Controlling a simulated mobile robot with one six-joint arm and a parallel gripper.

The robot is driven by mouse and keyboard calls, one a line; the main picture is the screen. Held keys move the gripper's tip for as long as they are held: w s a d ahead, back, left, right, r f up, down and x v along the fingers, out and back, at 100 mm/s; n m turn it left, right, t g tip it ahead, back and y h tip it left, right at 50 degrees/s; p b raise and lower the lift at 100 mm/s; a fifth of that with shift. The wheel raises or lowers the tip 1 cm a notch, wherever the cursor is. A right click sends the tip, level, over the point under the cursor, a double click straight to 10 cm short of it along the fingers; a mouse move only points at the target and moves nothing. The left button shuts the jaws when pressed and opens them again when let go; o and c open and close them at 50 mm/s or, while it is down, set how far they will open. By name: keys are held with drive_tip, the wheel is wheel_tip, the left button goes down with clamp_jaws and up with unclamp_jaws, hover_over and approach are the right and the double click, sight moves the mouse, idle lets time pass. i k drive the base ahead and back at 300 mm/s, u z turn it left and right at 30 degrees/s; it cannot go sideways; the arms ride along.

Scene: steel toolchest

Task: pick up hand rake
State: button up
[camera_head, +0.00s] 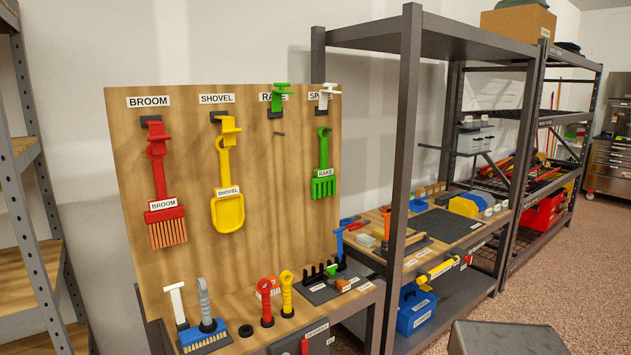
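The green hand rake (323,186), with a RAKE label on its head, is on the upright wooden board (260,200), tines down. It is near the board's right edge, below the SPADE sign and white hook (327,93). Under the RAKE sign there is a green hook (281,95) and a small bare peg (280,133). I cannot tell exactly what holds the rake up. My gripper is not in view.
A red broom (166,205) and yellow shovel (227,200) hang left of the rake. Several brushes and small tools stand on the shelf below, including a blue-based brush (205,335). A dark steel rack post (407,150) rises right of the board.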

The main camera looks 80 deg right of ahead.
sight(322, 185)
drive_tip(key=u, duration=0.25)
drive_tip(key=k, duration=1.9)
drive_tip(key=z, duration=1)
drive_tip(key=i, duration=0.7)
